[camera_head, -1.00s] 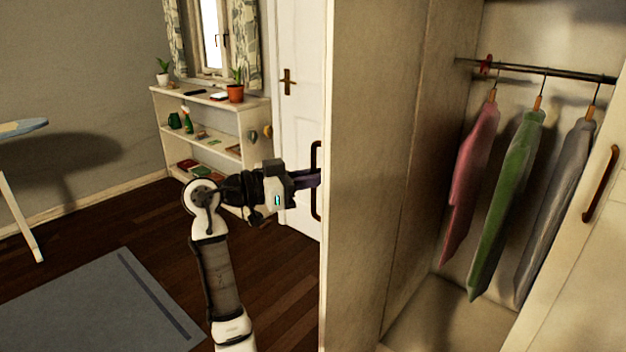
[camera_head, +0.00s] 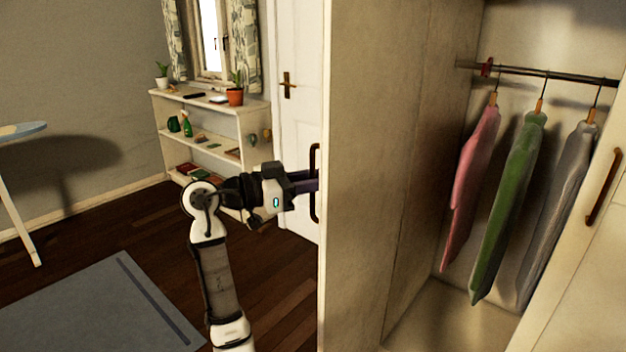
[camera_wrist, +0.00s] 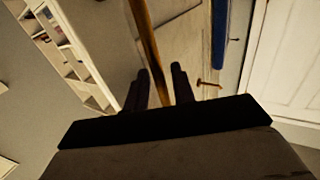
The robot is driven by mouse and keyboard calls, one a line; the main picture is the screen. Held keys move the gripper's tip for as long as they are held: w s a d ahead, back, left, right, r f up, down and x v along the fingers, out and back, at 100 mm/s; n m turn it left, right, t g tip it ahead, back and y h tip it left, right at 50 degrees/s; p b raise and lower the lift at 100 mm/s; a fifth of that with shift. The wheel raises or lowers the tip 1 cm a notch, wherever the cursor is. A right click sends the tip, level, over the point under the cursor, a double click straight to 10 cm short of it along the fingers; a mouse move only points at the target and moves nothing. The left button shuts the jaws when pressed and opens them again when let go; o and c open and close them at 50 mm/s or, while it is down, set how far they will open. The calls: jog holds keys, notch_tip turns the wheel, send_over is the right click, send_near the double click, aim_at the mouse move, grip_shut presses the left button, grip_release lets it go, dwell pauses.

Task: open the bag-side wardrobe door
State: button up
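A wardrobe door (camera_head: 365,170) stands swung wide open, its panel left of the hanging clothes. Its dark upright handle (camera_head: 315,183) is on the panel's left face. My gripper (camera_head: 312,181) is at that handle, with its two fingers apart. In the wrist view my gripper (camera_wrist: 161,80) is open, and a brown bar (camera_wrist: 150,45), apparently the handle, runs between the fingers with gaps beside it. The other wardrobe door (camera_head: 580,250) is at the right with a brown handle (camera_head: 603,186). No bag is in view, so I cannot tell which door is bag-side.
Pink (camera_head: 470,185), green (camera_head: 508,205) and grey (camera_head: 558,210) garments hang from a rail (camera_head: 540,73). A low white shelf (camera_head: 205,105) and a white room door (camera_head: 300,120) are behind my arm. Bare floor and a grey rug (camera_head: 95,310) lie at the left.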

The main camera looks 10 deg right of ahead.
jog(key=shift+a, duration=0.1)
jog(key=s+a+b, duration=0.2)
jog(key=a, duration=1.1)
jog(key=shift+s+a, duration=0.15)
jog(key=shift+a, duration=0.1)
